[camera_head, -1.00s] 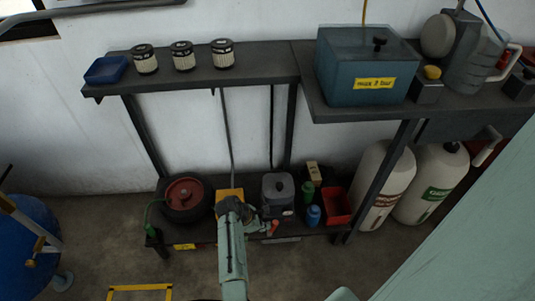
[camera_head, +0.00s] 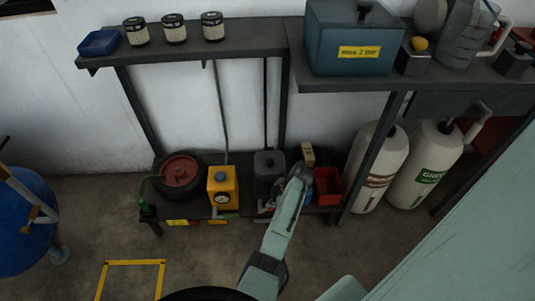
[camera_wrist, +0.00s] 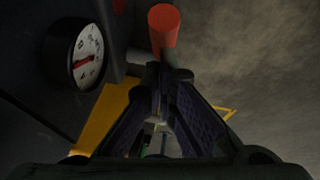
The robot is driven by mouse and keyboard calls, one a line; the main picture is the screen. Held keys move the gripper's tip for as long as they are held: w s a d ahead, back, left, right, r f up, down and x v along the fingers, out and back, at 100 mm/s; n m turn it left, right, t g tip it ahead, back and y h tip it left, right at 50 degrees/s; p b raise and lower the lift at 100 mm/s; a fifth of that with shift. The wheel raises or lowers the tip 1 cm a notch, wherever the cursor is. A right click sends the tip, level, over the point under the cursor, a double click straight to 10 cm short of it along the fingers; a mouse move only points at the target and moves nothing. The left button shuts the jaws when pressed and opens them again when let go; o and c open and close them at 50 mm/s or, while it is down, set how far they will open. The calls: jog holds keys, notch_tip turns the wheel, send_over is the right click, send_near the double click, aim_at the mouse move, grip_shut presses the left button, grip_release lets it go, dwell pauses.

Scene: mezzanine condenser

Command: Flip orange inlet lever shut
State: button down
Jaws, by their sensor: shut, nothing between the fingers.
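The orange lever (camera_wrist: 162,25) shows in the wrist view as a red-orange cylindrical grip, just beyond my fingertips. My gripper (camera_wrist: 158,78) has its dark fingers drawn together with nothing between them. I cannot tell whether the fingertips touch the lever. A round white gauge (camera_wrist: 88,55) with a red needle sits on a dark casing left of the lever. In the head view my arm reaches the lower shelf beside the dark grey unit (camera_head: 268,163). My wrist covers part of that area, and the lever is not clear there.
The upper shelf (camera_head: 245,45) overhangs. Floor in front is open.

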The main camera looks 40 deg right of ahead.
jog(key=shift+s+d+f+t+y+b, duration=0.2)
jog(key=shift+d+f+t+y+b, duration=0.15)
jog(key=shift+f+b, duration=0.2)
jog(key=s+d+f+b, duration=0.1)
jog(key=f+b, duration=0.1)
jog(key=b, duration=0.2)
jog(key=shift+d, duration=0.35)
jog(key=shift+s, duration=0.1)
jog(key=shift+r, duration=0.1)
